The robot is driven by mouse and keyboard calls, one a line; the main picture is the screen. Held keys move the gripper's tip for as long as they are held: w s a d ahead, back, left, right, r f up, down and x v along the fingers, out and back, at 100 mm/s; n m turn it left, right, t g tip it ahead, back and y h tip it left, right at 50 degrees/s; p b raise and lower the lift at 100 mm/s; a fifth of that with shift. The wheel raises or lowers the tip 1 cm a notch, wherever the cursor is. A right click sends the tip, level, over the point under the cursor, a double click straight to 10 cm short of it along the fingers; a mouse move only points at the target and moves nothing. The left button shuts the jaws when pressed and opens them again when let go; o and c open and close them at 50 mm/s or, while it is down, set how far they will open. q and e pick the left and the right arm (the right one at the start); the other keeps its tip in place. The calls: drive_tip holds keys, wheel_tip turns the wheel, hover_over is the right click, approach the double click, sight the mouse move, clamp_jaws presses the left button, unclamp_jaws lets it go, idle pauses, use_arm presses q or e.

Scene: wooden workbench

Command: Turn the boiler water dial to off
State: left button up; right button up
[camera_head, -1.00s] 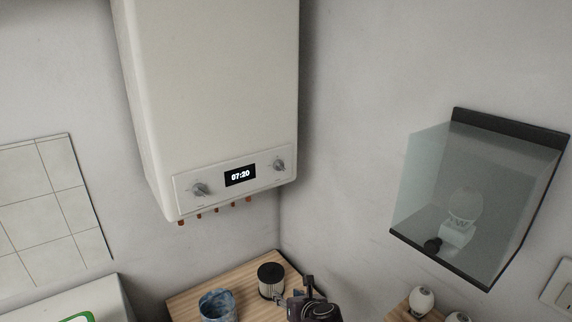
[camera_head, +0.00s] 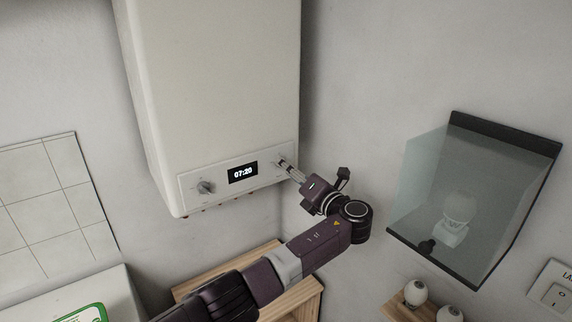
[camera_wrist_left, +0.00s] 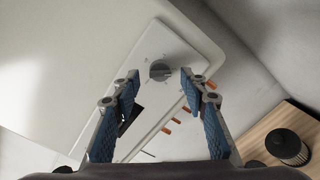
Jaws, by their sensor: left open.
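The white boiler (camera_head: 215,90) hangs on the wall, with a control panel (camera_head: 216,184) along its lower front. The panel has a left dial (camera_head: 205,187), a display (camera_head: 242,173) reading 07:20, and a right dial near my gripper. My left gripper (camera_head: 283,164) reaches up to the right end of the panel and covers most of that dial. In the left wrist view the right dial (camera_wrist_left: 160,70) lies just ahead, between the lines of the two open fingers. The fingers look apart from it. Which dial is for water is too small to read. My right gripper is not in view.
Copper pipe ends (camera_wrist_left: 172,125) stick out under the boiler. A wooden shelf (camera_head: 300,296) stands below; a dark-lidded jar (camera_wrist_left: 287,145) is on it in the wrist view. A glass case (camera_head: 470,200) hangs on the right wall.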

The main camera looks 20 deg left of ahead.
use_arm(q)
drive_tip(key=shift+w+a, duration=0.45)
drive_tip(key=shift+a, duration=0.05)
clamp_jaws()
drive_tip(key=shift+f+n, duration=0.1)
drive_tip(key=shift+n, duration=0.2)
drive_tip(key=shift+w+d+n+g+y+b, duration=0.1)
drive_tip(key=shift+n+g+y+b, duration=0.2)
drive_tip(key=shift+n+b, duration=5.95)
drive_tip(key=shift+w+d+n+g+y+b, duration=0.1)
drive_tip(key=shift+n+g+y+b, duration=0.15)
drive_tip(key=shift+n+b, duration=5.95)
drive_tip(key=n+p, duration=0.3)
drive_tip(key=shift+n, duration=0.35)
